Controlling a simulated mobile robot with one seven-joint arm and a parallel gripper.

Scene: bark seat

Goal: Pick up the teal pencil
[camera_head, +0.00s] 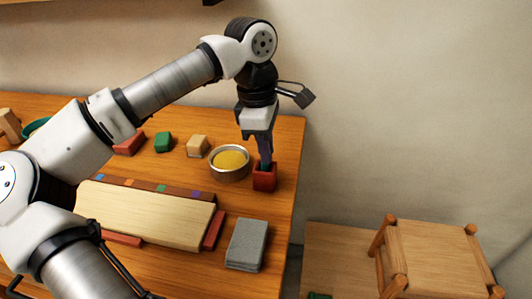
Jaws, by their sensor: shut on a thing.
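My gripper (265,161) points down at the right part of the table, right over a small red holder (264,182). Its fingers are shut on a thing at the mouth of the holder. A small dark teal bit, which looks like the teal pencil (264,167), shows between the fingertips and the holder's rim. Most of the pencil is hidden by the fingers and the holder. I cannot tell how deep it sits in the holder.
A metal bowl of yellow grains (230,160) stands close left of the holder. Wooden, green and red blocks (197,146) lie further left. A pale board (150,212) and a grey stack (247,245) lie in front. The table's right edge is near; a stool (435,250) stands beyond.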

